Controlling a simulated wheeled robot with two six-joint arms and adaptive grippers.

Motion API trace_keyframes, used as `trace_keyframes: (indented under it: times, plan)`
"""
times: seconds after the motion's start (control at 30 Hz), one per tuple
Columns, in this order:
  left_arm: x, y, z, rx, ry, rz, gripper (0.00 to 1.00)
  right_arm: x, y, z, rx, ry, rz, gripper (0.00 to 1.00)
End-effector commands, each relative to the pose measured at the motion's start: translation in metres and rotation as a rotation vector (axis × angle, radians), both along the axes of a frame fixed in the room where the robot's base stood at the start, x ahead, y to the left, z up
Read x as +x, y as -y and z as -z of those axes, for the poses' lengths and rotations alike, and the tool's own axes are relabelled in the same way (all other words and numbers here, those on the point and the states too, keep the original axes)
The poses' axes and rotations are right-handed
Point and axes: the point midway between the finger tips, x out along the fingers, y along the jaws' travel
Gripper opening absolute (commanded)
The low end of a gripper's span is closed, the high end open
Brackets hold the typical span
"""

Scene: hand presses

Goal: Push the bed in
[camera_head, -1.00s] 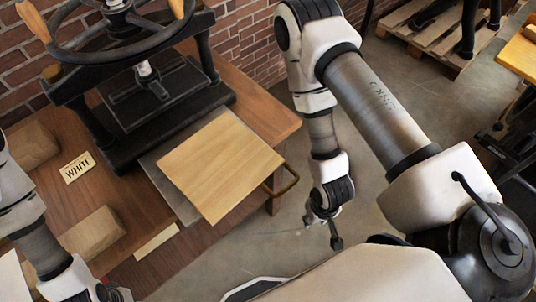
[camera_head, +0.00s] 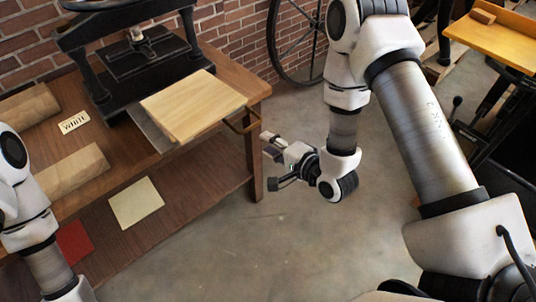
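The press (camera_head: 139,62) stands on the wooden table, black with two posts. Its bed (camera_head: 150,130) is a dark grey plate sticking out toward the front right, with a pale wooden board (camera_head: 193,106) on top. A brown handle (camera_head: 246,123) shows at the bed's right edge. My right gripper (camera_head: 267,164) is open and empty, to the right of and a little below the handle in the picture, apart from it. My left arm comes in at the lower left; its gripper is outside the picture.
A cream sheet (camera_head: 136,202) and a red sheet (camera_head: 74,242) lie on a lower shelf. The floor (camera_head: 260,245) in front is clear. A large spoked wheel (camera_head: 298,38) stands behind.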

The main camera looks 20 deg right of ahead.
Motion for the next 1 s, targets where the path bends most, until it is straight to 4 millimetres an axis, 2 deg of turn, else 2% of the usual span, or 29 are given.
trace_keyframes:
  times: [0.03, 0.2, 0.37, 0.6, 0.7, 0.97, 1.0]
  plan:
    - [0.0, 0.0, 0.011, 0.0, 0.001, 0.0, 0.0, 0.006, 0.002, 0.001, 0.001, 0.024, 0.004, 0.37]
    - [0.001, 0.0, 0.018, 0.0, 0.002, 0.0, 0.0, 0.016, 0.005, -0.011, 0.003, 0.064, 0.011, 0.37]
    - [0.001, 0.0, 0.014, 0.0, 0.002, 0.0, 0.0, 0.029, 0.0, -0.012, -0.001, 0.069, 0.009, 0.37]
    - [0.001, 0.0, 0.009, 0.0, 0.002, 0.0, 0.0, 0.071, -0.016, -0.002, -0.001, 0.068, 0.009, 0.37]
    - [0.001, 0.0, 0.008, 0.0, 0.002, 0.0, 0.0, 0.082, -0.02, 0.001, 0.0, 0.065, 0.01, 0.37]
    - [0.001, 0.0, 0.008, 0.0, 0.001, 0.0, 0.0, 0.087, -0.021, 0.003, 0.001, 0.065, 0.012, 0.37]
    - [0.001, 0.0, 0.008, 0.0, 0.001, 0.0, 0.0, 0.087, -0.021, 0.003, 0.001, 0.065, 0.012, 0.33]
